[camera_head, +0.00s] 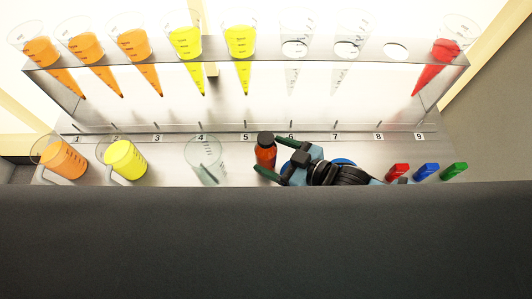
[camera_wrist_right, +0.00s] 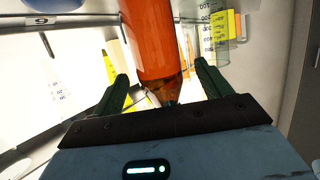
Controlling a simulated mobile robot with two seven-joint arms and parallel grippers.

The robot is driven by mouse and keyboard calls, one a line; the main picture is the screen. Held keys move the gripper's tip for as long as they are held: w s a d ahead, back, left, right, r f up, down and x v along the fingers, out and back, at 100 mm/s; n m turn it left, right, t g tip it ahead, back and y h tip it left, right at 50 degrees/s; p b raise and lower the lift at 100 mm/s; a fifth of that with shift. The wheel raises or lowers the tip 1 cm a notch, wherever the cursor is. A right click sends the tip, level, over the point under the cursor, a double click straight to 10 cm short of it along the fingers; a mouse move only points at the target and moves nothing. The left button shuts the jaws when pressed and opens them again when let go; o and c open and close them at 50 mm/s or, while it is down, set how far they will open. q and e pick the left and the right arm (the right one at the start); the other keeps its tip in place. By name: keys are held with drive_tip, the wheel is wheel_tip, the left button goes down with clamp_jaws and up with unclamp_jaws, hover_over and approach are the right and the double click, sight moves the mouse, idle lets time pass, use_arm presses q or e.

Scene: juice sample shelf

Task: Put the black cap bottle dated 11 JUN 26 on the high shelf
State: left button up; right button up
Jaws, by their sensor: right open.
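An orange-brown bottle with a black cap (camera_head: 265,151) stands upright on the counter below the number 5 and 6 labels. No date is readable on it. My right gripper (camera_head: 269,155) is open, with one finger on the far side of the bottle and one on the near side. In the right wrist view the orange bottle (camera_wrist_right: 150,35) lies between the two spread green fingers (camera_wrist_right: 161,75); contact cannot be made out. I cannot tell which surface is the high shelf. My left gripper is not in view.
A metal rack (camera_head: 220,67) holds several orange, yellow, clear and red cones; one hole (camera_head: 397,51) is empty. An orange jug (camera_head: 65,158), a yellow jug (camera_head: 126,160) and a clear beaker (camera_head: 204,158) stand left. Red (camera_head: 398,171), blue (camera_head: 426,171) and green (camera_head: 454,171) items lie right.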

sight(262, 145)
drive_tip(key=shift+x, duration=2.3)
drive_tip(key=shift+w+r, duration=0.1)
drive_tip(key=shift+r, duration=0.05)
drive_tip(key=c, duration=1.2)
drive_tip(key=shift+c, duration=0.2)
drive_tip(key=shift+r, duration=0.55)
drive_tip(key=shift+s+d+r, duration=0.15)
drive_tip(key=shift+s+r, duration=0.05)
drive_tip(key=shift+r, duration=0.4)
drive_tip(key=shift+s+d+r, duration=0.15)
drive_tip(key=shift+s+r, duration=0.1)
drive_tip(key=shift+r, duration=0.35)
drive_tip(key=s+d+r, duration=0.1)
drive_tip(key=s+d, duration=0.7)
drive_tip(key=s, duration=0.4)
drive_tip(key=shift+s+r, duration=0.25)
drive_tip(key=shift+s, duration=0.1)
